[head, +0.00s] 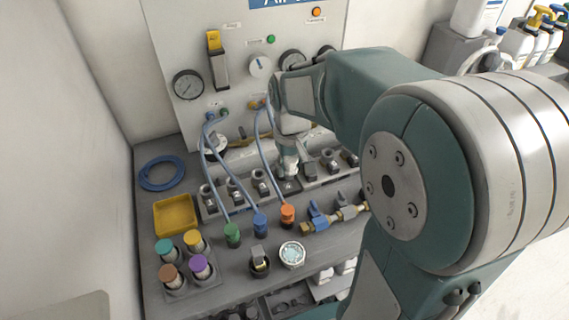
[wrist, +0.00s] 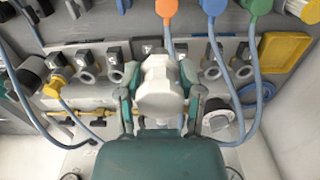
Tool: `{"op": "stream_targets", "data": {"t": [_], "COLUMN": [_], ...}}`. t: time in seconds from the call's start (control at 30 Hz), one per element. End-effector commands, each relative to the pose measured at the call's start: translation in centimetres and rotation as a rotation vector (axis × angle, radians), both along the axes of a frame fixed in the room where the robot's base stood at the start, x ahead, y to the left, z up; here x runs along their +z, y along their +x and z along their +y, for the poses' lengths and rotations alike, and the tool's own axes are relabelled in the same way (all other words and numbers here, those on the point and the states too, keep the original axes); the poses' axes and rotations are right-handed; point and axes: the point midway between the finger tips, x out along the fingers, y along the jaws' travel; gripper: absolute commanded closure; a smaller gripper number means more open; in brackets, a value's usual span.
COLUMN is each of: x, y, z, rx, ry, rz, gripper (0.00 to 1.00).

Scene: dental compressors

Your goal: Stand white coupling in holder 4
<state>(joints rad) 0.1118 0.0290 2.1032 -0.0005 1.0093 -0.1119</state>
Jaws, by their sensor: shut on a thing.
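The white coupling (wrist: 158,92) is held between the two fingers of my gripper (wrist: 158,104) in the wrist view. In the head view my gripper (head: 289,158) points down over the middle of the grey holder row (head: 222,208). The fingers hide most of the coupling there. The fourth holder from the left (head: 289,187) lies directly beneath the fingers. The coupling and fingers cover part of this spot, and I cannot tell whether the coupling's lower end is inside it. Other holders (head: 234,187) stand on both sides.
Blue hoses (head: 264,150) hang close to the left of my gripper, with green, blue and orange (head: 287,212) ends in front. A gauge panel (head: 240,90) stands behind. A yellow tray (head: 174,214), capped bottles (head: 199,266) and a brass-and-blue valve (head: 318,214) sit on the bench.

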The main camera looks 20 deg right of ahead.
Motion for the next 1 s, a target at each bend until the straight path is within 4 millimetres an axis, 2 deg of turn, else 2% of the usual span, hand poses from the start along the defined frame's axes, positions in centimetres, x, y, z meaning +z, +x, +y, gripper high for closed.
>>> {"op": "stream_targets", "data": {"t": [0.4, 0.5, 0.7, 0.87, 1.0], "x": [-3.2, -4.2, -5.1, -5.8, -7.1], "y": [9.3, 11.0, 12.7, 12.8, 12.8], "z": [-2.3, -2.8, -3.3, -3.3, -3.3], "rx": [0.0, 0.0, 0.0, 0.0, 0.0], "ry": [-0.002, -0.002, -0.003, -0.003, -0.002], "rz": [0.003, 0.003, 0.001, 0.002, 0.004], "gripper": [1.0, 1.0, 1.0, 1.0, 1.0]}}
